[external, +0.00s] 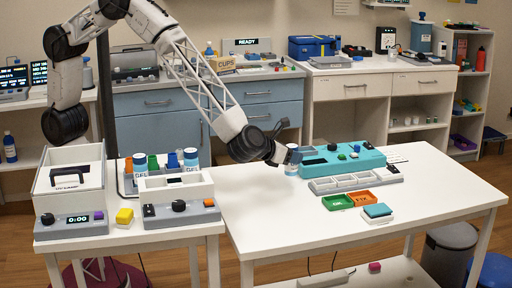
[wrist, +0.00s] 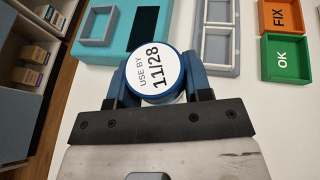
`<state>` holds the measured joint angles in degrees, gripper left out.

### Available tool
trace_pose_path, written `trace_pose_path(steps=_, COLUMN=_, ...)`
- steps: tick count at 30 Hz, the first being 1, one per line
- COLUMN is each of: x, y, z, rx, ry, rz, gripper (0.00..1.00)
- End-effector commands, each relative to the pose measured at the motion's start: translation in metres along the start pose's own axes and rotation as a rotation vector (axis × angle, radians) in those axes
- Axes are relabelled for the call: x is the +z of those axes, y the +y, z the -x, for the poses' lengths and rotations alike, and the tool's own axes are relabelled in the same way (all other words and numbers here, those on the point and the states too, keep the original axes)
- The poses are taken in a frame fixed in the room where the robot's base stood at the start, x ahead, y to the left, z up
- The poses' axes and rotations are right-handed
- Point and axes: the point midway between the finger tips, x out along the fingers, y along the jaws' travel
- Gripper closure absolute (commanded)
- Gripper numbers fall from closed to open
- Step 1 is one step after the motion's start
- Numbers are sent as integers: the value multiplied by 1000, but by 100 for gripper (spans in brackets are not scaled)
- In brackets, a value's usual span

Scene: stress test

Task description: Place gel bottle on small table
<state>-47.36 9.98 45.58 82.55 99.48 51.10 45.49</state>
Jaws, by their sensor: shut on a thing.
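My gripper (external: 291,158) is at the left back part of the large white table (external: 265,222), left of the teal device. It is shut on a round bottle, whose white lid with a blue rim reads "USE BY 11/28" in the wrist view (wrist: 160,72). In the external view the bottle (external: 291,170) is small and partly covered by the gripper; I cannot tell if its base touches the table. Two other bottles marked GEL (external: 140,169) (external: 191,160) stand in a rack on the smaller white table (external: 130,236) at the left.
A teal device (external: 342,161), a grey tray (external: 356,183), a green OK bin (external: 334,202), an orange FIX bin (external: 363,200) and a teal box (external: 377,211) lie right of my gripper. Two grey-white machines (external: 70,195) (external: 178,200) crowd the smaller table. The large table's front is clear.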

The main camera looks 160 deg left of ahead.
Motion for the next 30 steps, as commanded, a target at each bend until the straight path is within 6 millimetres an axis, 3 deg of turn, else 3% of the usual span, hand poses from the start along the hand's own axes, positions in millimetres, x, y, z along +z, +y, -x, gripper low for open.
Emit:
trace_pose_path(steps=14, x=0, y=-5, z=-4, rx=0, ry=1, rz=0, gripper=81)
trace_pose_path(steps=30, x=-32, y=-5, z=-18, rx=0, ry=0, rz=0, gripper=81)
